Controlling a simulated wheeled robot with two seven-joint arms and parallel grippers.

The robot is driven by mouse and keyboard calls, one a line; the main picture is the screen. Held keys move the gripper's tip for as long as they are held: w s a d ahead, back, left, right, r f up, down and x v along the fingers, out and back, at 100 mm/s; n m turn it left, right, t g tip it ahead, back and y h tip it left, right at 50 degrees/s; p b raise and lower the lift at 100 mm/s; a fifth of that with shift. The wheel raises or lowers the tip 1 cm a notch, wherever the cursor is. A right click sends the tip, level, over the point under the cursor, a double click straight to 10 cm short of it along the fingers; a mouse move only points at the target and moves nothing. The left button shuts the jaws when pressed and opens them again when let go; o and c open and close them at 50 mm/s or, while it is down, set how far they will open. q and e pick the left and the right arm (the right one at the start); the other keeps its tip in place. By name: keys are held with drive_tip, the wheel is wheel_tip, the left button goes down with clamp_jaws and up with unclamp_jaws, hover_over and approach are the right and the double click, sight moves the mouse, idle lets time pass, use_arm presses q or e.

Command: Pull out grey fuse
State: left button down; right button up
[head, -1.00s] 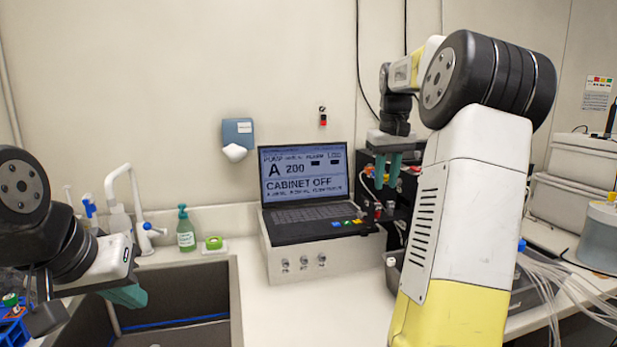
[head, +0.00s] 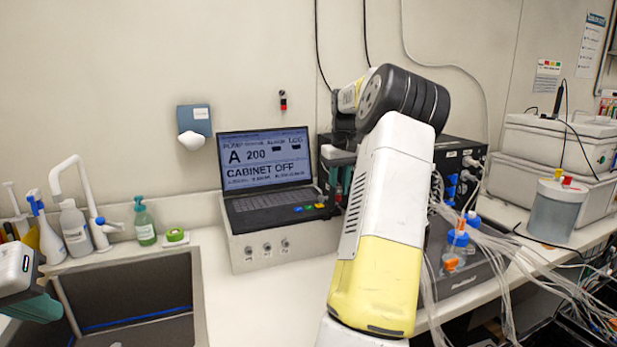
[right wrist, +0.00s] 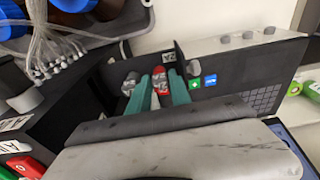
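In the right wrist view, a grey fuse-like knob (right wrist: 130,83) stands just left of my right gripper's left finger. A red capped one (right wrist: 160,80) sits between the two teal fingers. My right gripper (right wrist: 160,97) is open, its fingers apart on either side of the red one; I cannot tell whether they touch it. In the head view, my right gripper (head: 340,178) points down beside the laptop, in front of the black box (head: 452,158); my arm hides much of this spot. My left gripper (head: 36,306) is at the left edge, partly cut off, over the sink side.
A laptop (head: 268,204) reading "CABINET OFF" sits on a white box (head: 250,262) close left of my right gripper. Tubes and blue-capped bottles (head: 457,240) lie right of my arm. A sink (head: 190,295) is at left.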

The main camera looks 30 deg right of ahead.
sight(338, 187)
drive_tip(key=shift+f, duration=0.2)
drive_tip(key=shift+c, duration=0.3)
clamp_jaws()
drive_tip(key=shift+r, duration=0.15)
drive_tip(key=shift+w+r, duration=0.1)
drive_tip(key=shift+r, duration=0.55)
drive_tip(key=shift+r, duration=0.1)
drive_tip(key=shift+r, duration=0.2)
drive_tip(key=shift+r, duration=0.6)
